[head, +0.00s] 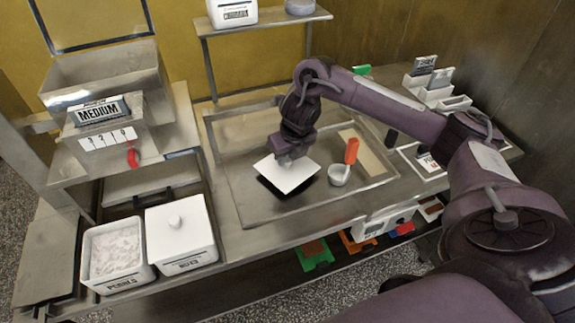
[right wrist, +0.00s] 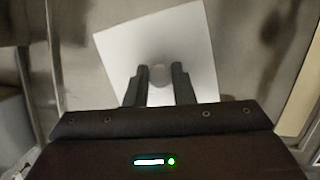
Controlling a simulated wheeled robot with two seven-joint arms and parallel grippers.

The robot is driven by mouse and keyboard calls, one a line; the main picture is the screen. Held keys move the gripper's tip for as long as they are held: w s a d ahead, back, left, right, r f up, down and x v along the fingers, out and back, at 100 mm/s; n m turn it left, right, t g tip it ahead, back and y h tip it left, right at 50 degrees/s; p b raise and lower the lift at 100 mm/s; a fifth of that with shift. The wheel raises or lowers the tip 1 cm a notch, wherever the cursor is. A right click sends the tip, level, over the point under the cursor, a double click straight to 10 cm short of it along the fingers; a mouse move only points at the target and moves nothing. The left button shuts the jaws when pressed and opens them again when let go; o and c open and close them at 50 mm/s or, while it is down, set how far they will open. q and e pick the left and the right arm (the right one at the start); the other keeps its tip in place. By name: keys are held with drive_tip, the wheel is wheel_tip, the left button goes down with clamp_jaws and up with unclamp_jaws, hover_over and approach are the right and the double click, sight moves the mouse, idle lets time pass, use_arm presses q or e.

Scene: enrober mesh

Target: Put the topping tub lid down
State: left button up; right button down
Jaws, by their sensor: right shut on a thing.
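The topping tub lid (head: 288,175) is a white square plate over the recessed tray in the middle of the counter. My right gripper (head: 285,158) is above it, shut on its round knob. In the right wrist view the lid (right wrist: 195,40) lies beyond the two fingers (right wrist: 159,76), which close on the knob. A dark shadow shows under the lid's front edge; I cannot tell whether it touches the tray. My left gripper is not in view.
A small white cup (head: 338,175) with an orange-handled tool (head: 351,150) stands right of the lid. A steel box marked MEDIUM (head: 105,85) stands at left. White holders (head: 437,90) stand at back right.

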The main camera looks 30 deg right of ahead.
drive_tip(key=shift+f, duration=1.2)
drive_tip(key=c, duration=1.2)
unclamp_jaws()
drive_tip(key=shift+c, duration=0.2)
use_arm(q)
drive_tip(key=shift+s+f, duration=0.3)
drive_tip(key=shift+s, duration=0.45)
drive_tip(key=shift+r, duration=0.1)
